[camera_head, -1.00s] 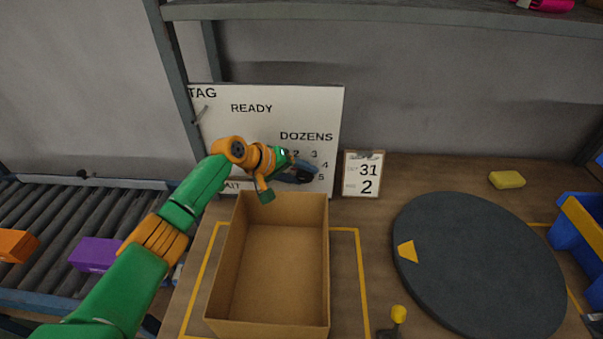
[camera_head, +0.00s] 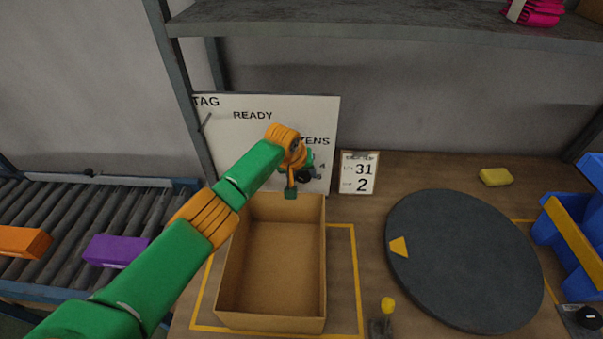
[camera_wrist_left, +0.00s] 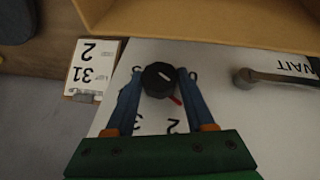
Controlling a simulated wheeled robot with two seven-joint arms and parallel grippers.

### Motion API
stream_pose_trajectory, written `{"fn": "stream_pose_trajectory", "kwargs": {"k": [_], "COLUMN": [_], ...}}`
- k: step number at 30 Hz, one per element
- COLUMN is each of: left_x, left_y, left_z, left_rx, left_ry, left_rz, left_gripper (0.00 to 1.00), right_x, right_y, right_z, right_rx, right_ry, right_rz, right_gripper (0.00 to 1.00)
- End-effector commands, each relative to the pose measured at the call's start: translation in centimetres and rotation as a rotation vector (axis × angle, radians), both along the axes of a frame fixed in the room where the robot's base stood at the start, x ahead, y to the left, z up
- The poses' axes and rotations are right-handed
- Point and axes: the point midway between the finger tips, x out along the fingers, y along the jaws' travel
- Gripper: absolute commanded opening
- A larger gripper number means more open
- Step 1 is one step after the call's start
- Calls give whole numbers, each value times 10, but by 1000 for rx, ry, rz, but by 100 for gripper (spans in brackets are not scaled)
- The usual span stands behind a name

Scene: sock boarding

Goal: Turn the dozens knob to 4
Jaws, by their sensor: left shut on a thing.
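The black dozens knob (camera_wrist_left: 158,80) is on the white panel (camera_head: 240,135), with a short white line on its face and a red mark beside its rim. The wrist view shows it upside down, with the digits 2 and 3 readable near the red mark and other digits partly covered by the fingers. My left gripper (camera_wrist_left: 158,84) is shut on the knob, one blue finger on each side. In the head view my left gripper (camera_head: 304,174) hides most of the dial and part of the DOZENS label; a 4 shows at its right. My right gripper is not in view.
An open cardboard box (camera_head: 221,270) stands below the panel. A card (camera_head: 359,172) reading 31 and 2 stands right of the panel. A second lever-like handle (camera_wrist_left: 246,77) is near the WAIT label. A dark round turntable (camera_head: 465,260) lies to the right.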

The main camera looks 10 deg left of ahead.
Motion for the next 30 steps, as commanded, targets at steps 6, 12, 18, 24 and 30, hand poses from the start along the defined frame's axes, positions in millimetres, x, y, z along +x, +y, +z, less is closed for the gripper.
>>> {"fn": "stream_pose_trajectory", "kwargs": {"k": [6,12,18,24,30], "left_x": [-1,-1,-1,-1,-1], "left_y": [-1,-1,-1,-1,-1], "left_z": [-2,-2,-2,-2,-1], "left_rx": [40,47,46,46,46], "left_ry": [12,15,16,14,12], "left_rz": [-1,-1,0,0,0], "left_gripper": [0,0,0,82,82], "right_x": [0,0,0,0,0], "right_y": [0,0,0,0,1], "right_z": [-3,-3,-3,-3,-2], "right_rx": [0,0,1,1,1], "right_ry": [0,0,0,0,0], "right_rz": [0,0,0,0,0], "right_gripper": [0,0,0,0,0]}}
